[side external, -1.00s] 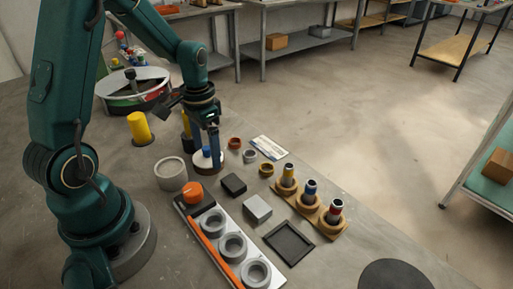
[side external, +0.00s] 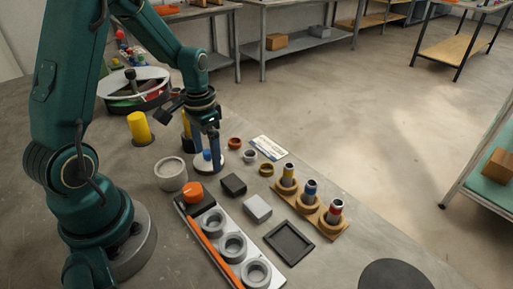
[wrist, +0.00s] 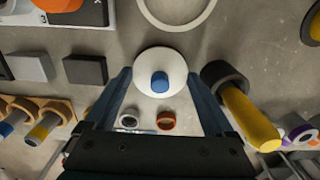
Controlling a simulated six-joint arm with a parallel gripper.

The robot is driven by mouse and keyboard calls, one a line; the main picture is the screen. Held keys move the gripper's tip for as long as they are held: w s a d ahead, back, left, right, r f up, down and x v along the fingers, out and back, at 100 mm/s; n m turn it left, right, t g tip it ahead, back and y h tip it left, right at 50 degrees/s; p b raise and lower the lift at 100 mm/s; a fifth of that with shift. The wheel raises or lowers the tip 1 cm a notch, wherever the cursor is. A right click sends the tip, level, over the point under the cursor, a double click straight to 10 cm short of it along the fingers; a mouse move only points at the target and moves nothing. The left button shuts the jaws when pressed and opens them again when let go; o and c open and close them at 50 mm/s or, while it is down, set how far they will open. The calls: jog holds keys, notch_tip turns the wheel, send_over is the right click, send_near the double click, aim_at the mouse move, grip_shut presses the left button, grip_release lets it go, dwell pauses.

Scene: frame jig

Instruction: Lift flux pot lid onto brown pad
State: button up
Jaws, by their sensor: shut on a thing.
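The flux pot lid, a white disc with a blue knob (side external: 207,155), is at bench level between my gripper's fingers; it also shows in the wrist view (wrist: 146,67). I cannot tell whether the lid touches the bench. A light grey open round pot (side external: 171,175) stands to its left in the side view. I see no clearly brown pad; a dark round disc (side external: 396,276) lies at the bottom right, partly cut off.
A yellow-handled piece with a dark collar (wrist: 245,110) stands close by my right finger in the wrist view. Small rings (side external: 235,143), dark and grey blocks (side external: 233,185), a ring fixture (side external: 233,246), a dark tray (side external: 289,243) and a wooden stand (side external: 332,229) fill the bench nearby.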

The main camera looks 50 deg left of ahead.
jog(key=o, duration=1)
jog(key=shift+o, duration=0.2)
jog(key=shift+r, duration=0.2)
jog(key=shift+r, duration=0.6)
jog(key=shift+r, duration=3.5)
